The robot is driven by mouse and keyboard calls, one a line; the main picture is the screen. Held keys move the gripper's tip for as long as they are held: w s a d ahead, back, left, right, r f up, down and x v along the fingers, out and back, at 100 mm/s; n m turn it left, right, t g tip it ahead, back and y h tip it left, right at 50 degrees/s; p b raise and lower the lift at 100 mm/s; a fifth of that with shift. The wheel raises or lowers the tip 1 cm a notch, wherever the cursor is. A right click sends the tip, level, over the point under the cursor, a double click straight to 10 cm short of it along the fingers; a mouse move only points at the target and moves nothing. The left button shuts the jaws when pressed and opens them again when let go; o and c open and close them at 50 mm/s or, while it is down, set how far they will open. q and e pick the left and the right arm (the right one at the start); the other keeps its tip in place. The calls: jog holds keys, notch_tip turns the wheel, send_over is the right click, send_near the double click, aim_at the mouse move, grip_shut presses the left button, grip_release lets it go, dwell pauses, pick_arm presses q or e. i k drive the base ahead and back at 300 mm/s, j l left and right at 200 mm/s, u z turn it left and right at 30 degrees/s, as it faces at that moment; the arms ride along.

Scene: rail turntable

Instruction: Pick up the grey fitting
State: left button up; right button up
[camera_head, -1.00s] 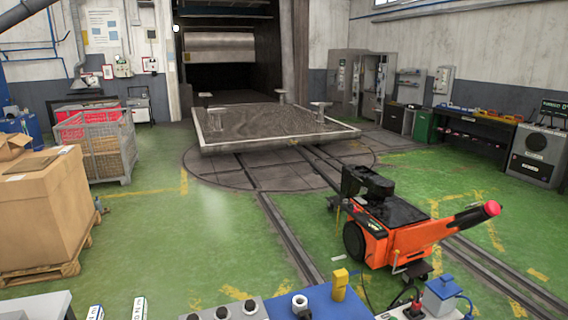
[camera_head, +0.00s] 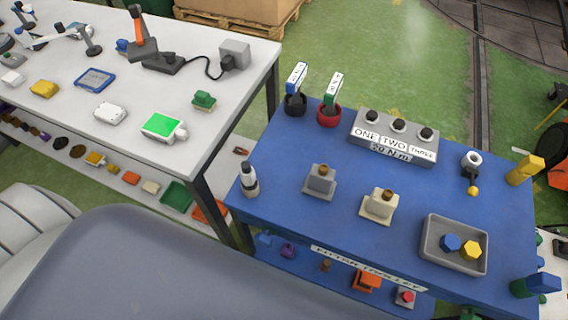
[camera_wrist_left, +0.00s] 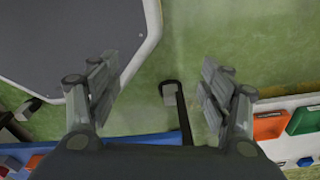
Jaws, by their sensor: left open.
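The grey fitting (camera_head: 320,181), a small grey block on a flat base with a brown stub on top, stands upright on the blue trolley top (camera_head: 290,215). A similar cream fitting (camera_head: 381,204) stands to its right. My left gripper (camera_wrist_left: 158,70) shows in the left wrist view, its two fingers wide apart with nothing between them, above the green floor. The grey fitting cannot be made out in that view. Neither gripper shows in the head view.
Around the fitting are a grey-and-white bottle (camera_head: 248,181), a three-button box (camera_head: 394,138), red and black cups (camera_head: 329,114) with labelled tools, and a grey tray (camera_head: 431,258) with coloured nuts. A white bench (camera_head: 215,105) stands to the left across a narrow gap.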

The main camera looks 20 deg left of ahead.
aim_at(321, 183)
jog(key=u, duration=0.3)
jog(key=k+j+z, duration=0.1)
jog(key=j, duration=0.3)
jog(key=k+j+z, duration=0.1)
jog(key=k+j, duration=0.15)
jog(key=j, duration=0.15)
jog(key=k+j+z, duration=0.1)
jog(key=j, duration=0.25)
jog(key=k+j, duration=0.25)
jog(key=j, duration=0.15)
jog(key=z, duration=0.05)
